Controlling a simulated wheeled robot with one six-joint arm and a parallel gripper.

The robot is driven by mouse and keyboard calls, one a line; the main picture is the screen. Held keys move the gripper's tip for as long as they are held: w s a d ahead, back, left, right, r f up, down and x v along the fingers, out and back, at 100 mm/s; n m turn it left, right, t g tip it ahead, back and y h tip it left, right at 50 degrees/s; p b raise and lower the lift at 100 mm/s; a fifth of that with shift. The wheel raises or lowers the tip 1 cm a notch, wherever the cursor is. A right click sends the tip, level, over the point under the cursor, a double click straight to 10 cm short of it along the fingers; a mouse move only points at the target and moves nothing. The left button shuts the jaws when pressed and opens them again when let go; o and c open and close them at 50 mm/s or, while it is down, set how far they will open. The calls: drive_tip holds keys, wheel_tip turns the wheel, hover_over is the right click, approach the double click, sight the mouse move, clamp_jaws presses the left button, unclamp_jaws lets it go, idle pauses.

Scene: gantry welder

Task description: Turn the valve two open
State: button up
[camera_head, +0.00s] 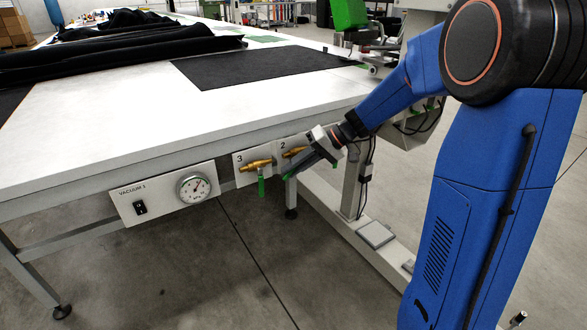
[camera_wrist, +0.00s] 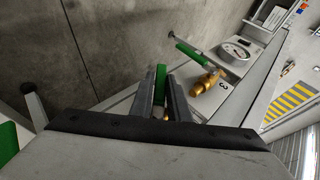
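Valve two shows in the camera_head view as a brass body (camera_head: 293,152) beside the number 2 on a white plate under the table edge. My gripper (camera_head: 289,174) is at this valve and covers most of its handle. In the camera_wrist view a green handle (camera_wrist: 161,82) stands between the two fingers of my gripper (camera_wrist: 163,90). The fingers lie close along both sides of it. I cannot tell whether they press on it. A bit of brass shows low between the fingers; the rest is hidden.
Valve three (camera_head: 257,164) is just left, its green handle hanging down; its brass body (camera_wrist: 207,82) is close to my right finger in the camera_wrist view. A vacuum panel (camera_head: 163,194) with gauge is further left. A table leg (camera_head: 290,195) stands below.

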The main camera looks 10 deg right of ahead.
drive_tip(key=shift+o, duration=1.2)
drive_tip(key=v, duration=1.7)
drive_tip(key=shift+d, duration=0.2)
drive_tip(key=shift+r, duration=0.1)
drive_tip(key=shift+c, duration=0.3)
